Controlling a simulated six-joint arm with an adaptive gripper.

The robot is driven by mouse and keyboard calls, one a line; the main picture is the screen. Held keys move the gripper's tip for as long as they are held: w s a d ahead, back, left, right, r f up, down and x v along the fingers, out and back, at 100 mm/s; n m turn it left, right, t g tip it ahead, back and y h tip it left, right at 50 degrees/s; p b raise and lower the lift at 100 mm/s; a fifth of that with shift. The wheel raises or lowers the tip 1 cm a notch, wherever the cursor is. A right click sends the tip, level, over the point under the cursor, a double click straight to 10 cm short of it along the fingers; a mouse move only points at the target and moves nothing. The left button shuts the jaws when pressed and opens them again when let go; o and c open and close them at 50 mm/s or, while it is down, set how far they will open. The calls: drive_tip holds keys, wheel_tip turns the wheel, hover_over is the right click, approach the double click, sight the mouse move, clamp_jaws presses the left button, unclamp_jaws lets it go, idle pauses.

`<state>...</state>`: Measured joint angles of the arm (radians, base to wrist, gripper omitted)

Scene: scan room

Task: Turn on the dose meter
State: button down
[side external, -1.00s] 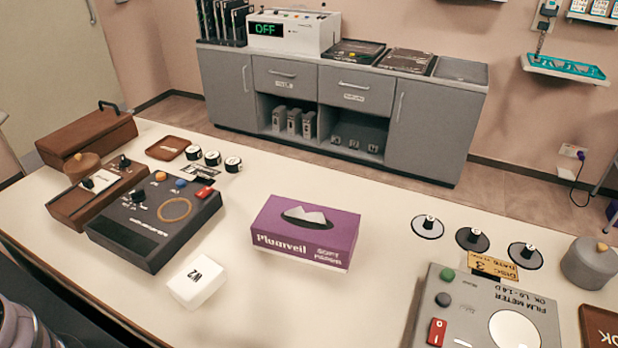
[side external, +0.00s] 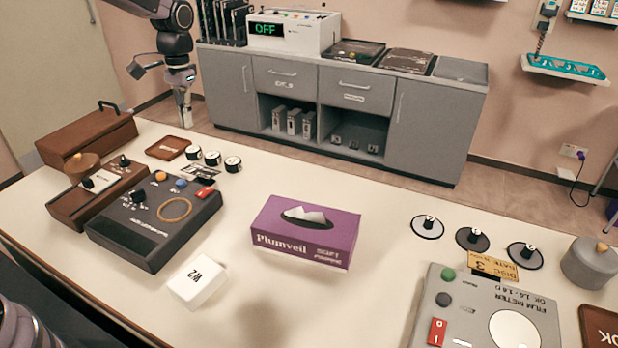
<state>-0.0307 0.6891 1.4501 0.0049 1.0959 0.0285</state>
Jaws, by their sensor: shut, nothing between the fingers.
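I cannot read the words "dose meter" on any device. A dark box (side external: 130,238) at the left of the table has a black knob, an orange button, a blue button, a tan ring and a red switch (side external: 205,193); its lettering is too small to read. A grey device at the lower right is labelled FILM METER (side external: 470,300) and has a red 0/1 rocker switch (side external: 437,332). A white unit (side external: 295,32) on the back cabinet shows a green OFF display (side external: 265,29). My gripper (side external: 185,125) is shut and empty, pointing down beyond the table's far left edge.
A purple tissue box (side external: 305,232) stands mid-table, with a white W2 block (side external: 197,282) to its lower left. Brown boxes (side external: 100,140) stand at the left. Small black-and-white discs (side external: 212,158) lie behind the dark box. A grey lidded pot (side external: 588,265) is at right.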

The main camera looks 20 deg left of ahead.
sight(201, 193)
drive_tip(key=f, duration=0.1)
drive_tip(key=w+f, duration=0.1)
drive_tip(key=f, duration=0.1)
drive_tip(key=shift+w+a+f+g, duration=0.1)
drive_tip(key=shift+w+f+g, duration=0.1)
drive_tip(key=shift+f+g, duration=0.1)
drive_tip(key=f, duration=0.4)
drive_tip(key=s+f, duration=0.1)
drive_tip(key=f, duration=0.4)
drive_tip(key=s+f, duration=0.1)
drive_tip(key=f, duration=0.4)
drive_tip(key=shift+s+f, duration=0.15)
drive_tip(key=shift+f, duration=0.2)
